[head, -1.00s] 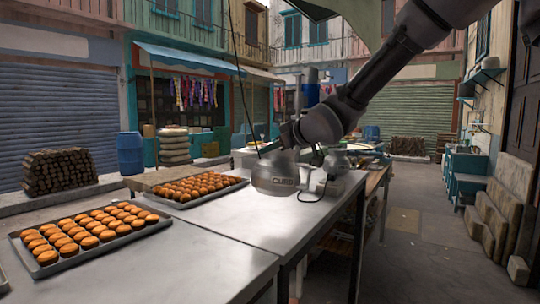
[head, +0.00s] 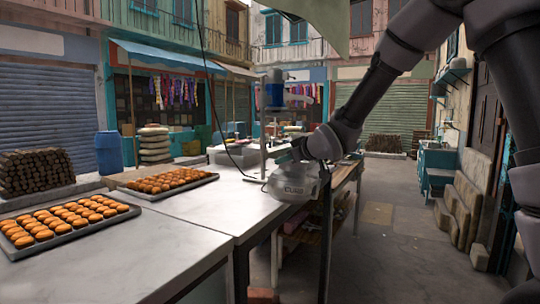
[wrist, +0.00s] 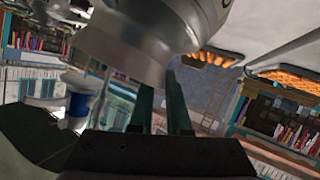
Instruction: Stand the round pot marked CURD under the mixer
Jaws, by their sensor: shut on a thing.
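The round silver pot marked CURD (head: 293,187) is in my gripper (head: 299,154) near the right edge of the steel table. In the wrist view the pot's metal body (wrist: 130,40) fills the upper middle, close against my gripper's fingers (wrist: 161,105). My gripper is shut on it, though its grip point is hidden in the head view. I cannot tell whether the pot touches the table. The mixer (head: 272,97), a blue motor on an upright stand, is behind and left of the pot. The pot is beside it, not under it. The mixer's blue part also shows in the wrist view (wrist: 76,100).
Two trays of orange buns, near (head: 75,232) and far (head: 165,190), lie on the left of the table (head: 190,240). A dark cable hangs down left of the mixer. The table between the trays and pot is clear. Open pavement lies right.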

